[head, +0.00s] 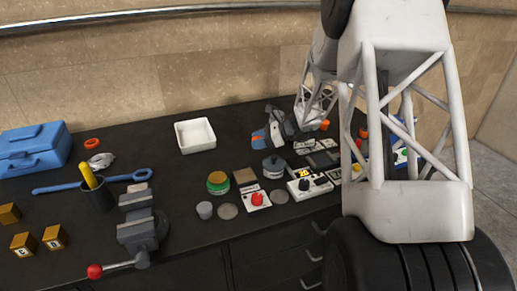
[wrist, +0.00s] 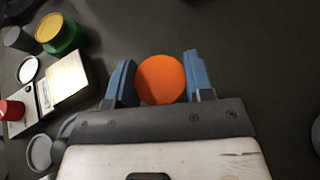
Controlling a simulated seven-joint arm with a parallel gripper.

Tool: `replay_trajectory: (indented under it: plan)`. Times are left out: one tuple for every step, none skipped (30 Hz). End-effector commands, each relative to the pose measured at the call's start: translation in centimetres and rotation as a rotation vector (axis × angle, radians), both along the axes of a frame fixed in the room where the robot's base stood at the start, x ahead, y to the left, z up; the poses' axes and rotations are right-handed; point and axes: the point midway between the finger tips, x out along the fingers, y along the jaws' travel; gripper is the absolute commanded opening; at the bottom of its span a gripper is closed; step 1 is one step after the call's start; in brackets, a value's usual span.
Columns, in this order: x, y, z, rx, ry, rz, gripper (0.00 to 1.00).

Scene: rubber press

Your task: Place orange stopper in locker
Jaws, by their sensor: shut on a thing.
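My gripper (wrist: 160,78) has two blue fingers and is shut on an orange stopper, seen as a round orange disc (wrist: 160,80) in the wrist view. In the head view my gripper (head: 260,137) is over the back middle of the dark bench, right of the white tray, with a bit of the orange stopper (head: 258,139) showing at its blue fingers. I cannot clearly make out a locker in either view. The right part of the bench is largely hidden behind my arm.
An empty white tray (head: 207,149) stands at the back. A blue toolbox (head: 30,156), a grey vise (head: 138,222) and a dark cup (head: 97,196) are at the left. A green-and-yellow jar (head: 217,190), a red-button box (head: 257,199) and a meter (head: 309,193) stand in front of my gripper.

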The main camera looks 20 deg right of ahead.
Motion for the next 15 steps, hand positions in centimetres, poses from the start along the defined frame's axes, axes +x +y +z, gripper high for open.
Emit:
replay_trajectory:
  plan:
    - [0.0,0.0,0.0,0.0,0.0,0.0,0.25]
    - [0.0,0.0,0.0,0.0,0.0,0.0,0.25]
    - [0.0,0.0,0.0,0.0,-0.001,0.0,0.25]
    - [0.0,0.0,0.0,0.0,0.0,0.0,0.25]
    - [0.0,0.0,0.0,0.0,0.0,0.0,0.25]
    - [0.0,0.0,0.0,0.0,0.0,0.0,0.25]
    - [0.0,0.0,0.0,0.0,0.0,0.0,0.25]
    - [0.0,0.0,0.0,0.0,0.0,0.0,0.25]
    - [0.0,0.0,-0.1,0.0,0.0,0.0,0.25]
    - [0.0,0.0,-0.2,0.0,0.001,0.0,0.25]
    - [0.0,0.0,-0.4,0.0,0.001,0.0,0.25]
    - [0.0,0.0,-0.7,0.0,0.001,0.0,0.25]
    - [0.0,0.0,-1.0,0.001,0.002,-0.001,0.25]
    - [0.0,0.0,-1.3,0.001,0.003,-0.001,0.25]
    - [0.0,0.0,-1.7,0.001,0.003,-0.001,0.25]
